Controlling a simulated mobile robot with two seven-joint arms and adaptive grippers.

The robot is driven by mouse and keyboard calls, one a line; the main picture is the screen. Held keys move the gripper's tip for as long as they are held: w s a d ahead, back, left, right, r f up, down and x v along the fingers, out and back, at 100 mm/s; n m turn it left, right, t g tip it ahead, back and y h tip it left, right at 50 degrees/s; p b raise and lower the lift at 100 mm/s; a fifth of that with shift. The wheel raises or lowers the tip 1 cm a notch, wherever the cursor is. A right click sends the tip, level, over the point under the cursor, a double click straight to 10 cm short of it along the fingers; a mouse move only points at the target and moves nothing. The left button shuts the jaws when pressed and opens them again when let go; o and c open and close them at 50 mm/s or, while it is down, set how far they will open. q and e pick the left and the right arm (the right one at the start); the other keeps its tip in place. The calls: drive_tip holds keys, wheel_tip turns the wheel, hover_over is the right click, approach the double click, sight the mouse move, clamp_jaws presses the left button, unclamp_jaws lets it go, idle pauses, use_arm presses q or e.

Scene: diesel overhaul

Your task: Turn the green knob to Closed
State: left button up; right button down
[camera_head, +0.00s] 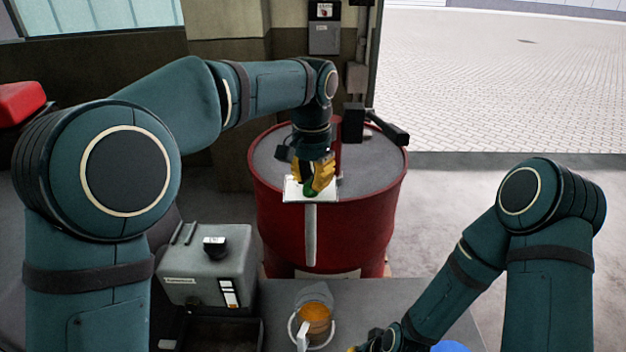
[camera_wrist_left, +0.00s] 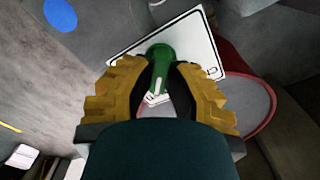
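The green knob (camera_wrist_left: 160,62) sits on a white plate (camera_wrist_left: 195,35) with a black border and a dark marking near one corner. In the head view, a little of the green knob (camera_head: 308,189) shows against the plate (camera_head: 293,190), at the near side of the red drum. My left gripper (camera_head: 312,178) points down at it with yellow fingers. In the left wrist view, the left gripper's fingers (camera_wrist_left: 163,70) stand apart on either side of the knob's handle, with gaps visible. My right gripper (camera_head: 372,346) is mostly cut off at the bottom edge.
The red drum (camera_head: 275,228) stands behind the grey bench (camera_head: 385,295). On the bench are a grey box (camera_head: 205,270) with a black knob, a dark tray (camera_head: 218,331) and a container with orange contents (camera_head: 314,318). Open paved ground lies at the back right.

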use_arm(q)
drive_tip(key=shift+r+n+p, duration=0.1)
drive_tip(key=shift+n+p, duration=0.45)
drive_tip(key=shift+n, duration=0.85)
drive_tip(key=n+p, duration=0.1)
drive_tip(key=n, duration=0.4)
drive_tip(key=shift+a+p, duration=0.1)
drive_tip(key=shift+p, duration=0.2)
drive_tip(key=n+p, duration=0.1)
drive_tip(key=n, duration=0.4)
drive_tip(key=shift+a+n+p, duration=0.1)
drive_tip(key=shift+n+p, duration=0.2)
drive_tip(key=shift+n, duration=1.3)
drive_tip(key=o, duration=1.6)
